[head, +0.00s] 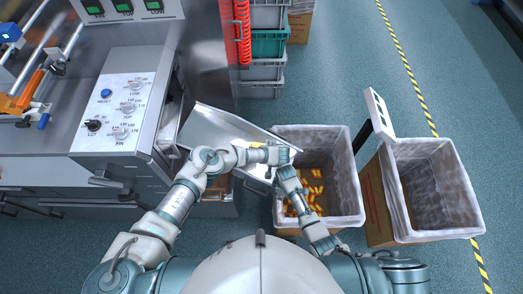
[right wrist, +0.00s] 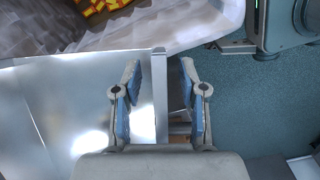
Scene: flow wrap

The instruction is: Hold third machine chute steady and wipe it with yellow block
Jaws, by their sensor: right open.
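The third machine chute (head: 222,128) is a bright metal trough sloping from the machine to a lined box. My left arm reaches over it, with the left gripper (head: 279,155) near its lower end. A small yellow patch, likely the yellow block (head: 257,145), shows beside that hand. Its fingers are too small to tell whether they grip it. My right gripper (right wrist: 159,82) is open, with a metal edge of the chute (right wrist: 161,100) between its blue-padded fingers. I cannot tell whether the fingers touch it. In the head view the right fingers are mostly hidden by my arms.
The lined box (head: 345,175) below the chute holds many orange-yellow packs. A second lined box (head: 440,190), apparently empty, stands to its right. The machine's control panel (head: 122,108) is on the left. Stacked crates (head: 268,42) stand at the back. Floor is clear at far right.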

